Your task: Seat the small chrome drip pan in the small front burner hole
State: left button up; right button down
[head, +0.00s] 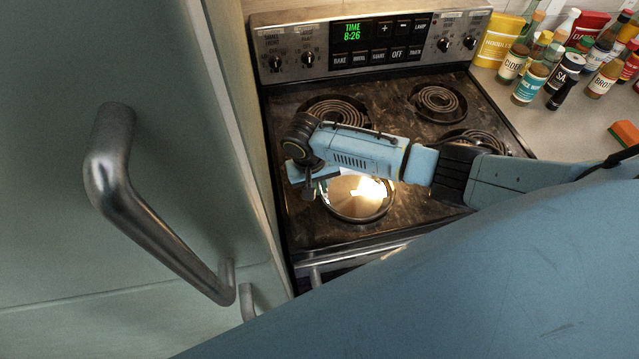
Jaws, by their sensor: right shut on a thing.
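The shiny chrome drip pan (350,208) is at the front left of the brown, stained cooktop (300,225), with a bright glare on it. My right gripper (317,188) is at the pan's left edge, shut on its rim, and partly hidden under my own wrist. The pan lies over the front left burner position; its lower edge looks close to the cooktop, but I cannot tell whether it sits in the hole or is held just above it. My forearm covers the pan's far edge. My left gripper is out of view.
Coil burners stand at back left (334,112), back right (438,101) and front right (474,139), the last partly behind my arm. A fridge door with a metal handle (112,165) rises close on the left. Bottles and jars (530,84) crowd the right counter.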

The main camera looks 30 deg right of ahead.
jog(key=shift+f, duration=0.55)
jog(key=c, duration=1.5)
grip_release()
jog(key=shift+r, duration=0.1)
notch_tip(320, 180, up, 8)
jog(key=p, duration=0.1)
